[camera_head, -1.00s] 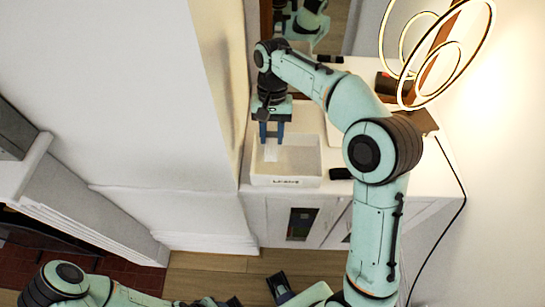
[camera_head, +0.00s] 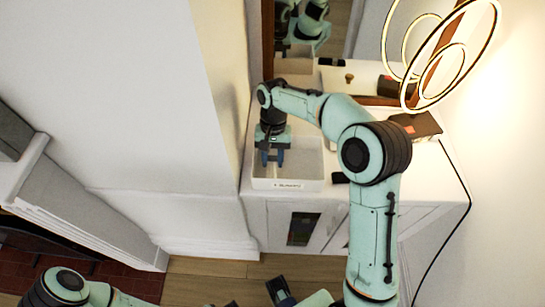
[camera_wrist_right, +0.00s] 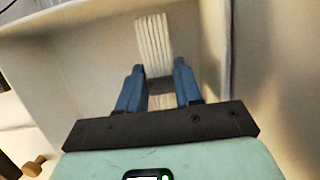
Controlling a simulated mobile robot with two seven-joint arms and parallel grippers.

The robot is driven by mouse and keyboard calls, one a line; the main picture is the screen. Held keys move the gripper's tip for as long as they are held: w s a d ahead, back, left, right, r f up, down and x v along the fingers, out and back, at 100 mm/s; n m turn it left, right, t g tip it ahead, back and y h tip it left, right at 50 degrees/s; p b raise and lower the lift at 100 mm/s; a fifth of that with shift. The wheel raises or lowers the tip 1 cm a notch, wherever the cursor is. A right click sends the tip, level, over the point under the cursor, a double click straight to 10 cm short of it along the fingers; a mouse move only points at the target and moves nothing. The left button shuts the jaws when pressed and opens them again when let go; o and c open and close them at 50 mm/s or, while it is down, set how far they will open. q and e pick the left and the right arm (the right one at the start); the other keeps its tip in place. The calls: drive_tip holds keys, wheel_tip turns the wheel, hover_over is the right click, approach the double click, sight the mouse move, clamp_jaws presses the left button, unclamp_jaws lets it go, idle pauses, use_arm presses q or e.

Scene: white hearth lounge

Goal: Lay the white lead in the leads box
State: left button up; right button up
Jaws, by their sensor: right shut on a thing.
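The white lead (camera_wrist_right: 153,45) shows in the right wrist view as a pale, ribbed bundle. It extends from between the fingers of my right gripper (camera_wrist_right: 159,78), which is shut on it. The leads box (camera_head: 311,184) is an open white box with a dark-lettered label on its front wall. In the head view my right gripper (camera_head: 272,160) points down inside the box's outline, towards its left side. The lead is hard to make out there against the white box. Whether it touches the box floor I cannot tell.
The box stands on a white cabinet (camera_head: 330,215) beside a white wall at its left. A mirror stands behind. A dark box (camera_head: 415,124) and a lamp with glowing rings (camera_head: 488,45) stand at the right. A small dark object lies just right of the leads box.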

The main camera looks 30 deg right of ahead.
sight(273, 151)
drive_tip(key=shift+f, duration=0.1)
drive_tip(key=shift+f, duration=0.25)
drive_tip(key=o, duration=1.1)
drive_tip(key=shift+c, duration=0.2)
drive_tip(key=shift+r, duration=0.1)
drive_tip(key=p+v, duration=0.2)
drive_tip(key=v, duration=1)
drive_tip(key=shift+r+p, duration=0.3)
drive_tip(key=shift+p, duration=0.05)
